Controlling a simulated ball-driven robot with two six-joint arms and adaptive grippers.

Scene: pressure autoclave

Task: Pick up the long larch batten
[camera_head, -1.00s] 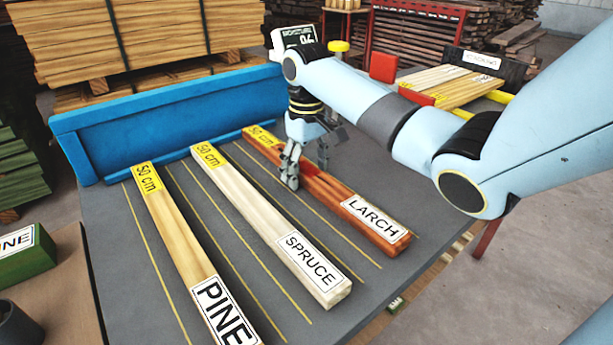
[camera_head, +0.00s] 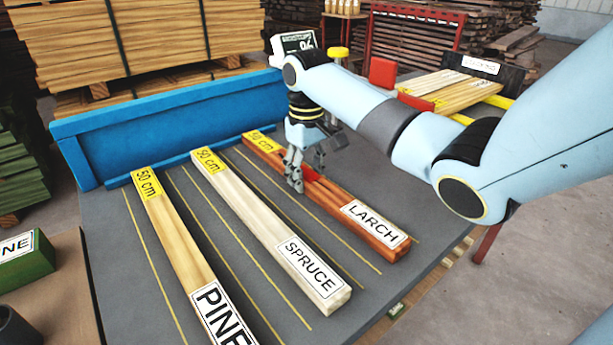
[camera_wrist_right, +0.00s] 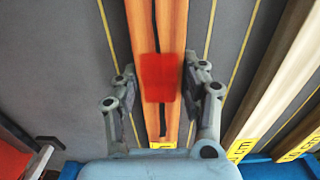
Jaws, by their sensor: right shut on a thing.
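The long larch batten (camera_head: 335,197) is reddish-brown, with a white LARCH label at its near end and a yellow 50 cm mark at its far end. It lies rightmost of three battens on the grey table. My right gripper (camera_head: 308,178) is shut on it, a little toward the far end from its middle. In the right wrist view, the fingers of my gripper (camera_wrist_right: 160,95) stand on both sides of the larch batten (camera_wrist_right: 158,30), beside a red patch on it. No gap under the batten can be made out. My left gripper is not in view.
A pale spruce batten (camera_head: 265,222) and a yellowish pine batten (camera_head: 180,235) lie left of the larch on the grey table (camera_head: 120,290). A blue backstop (camera_head: 170,125) stands behind their far ends. A red block (camera_head: 383,72) stands behind my right arm.

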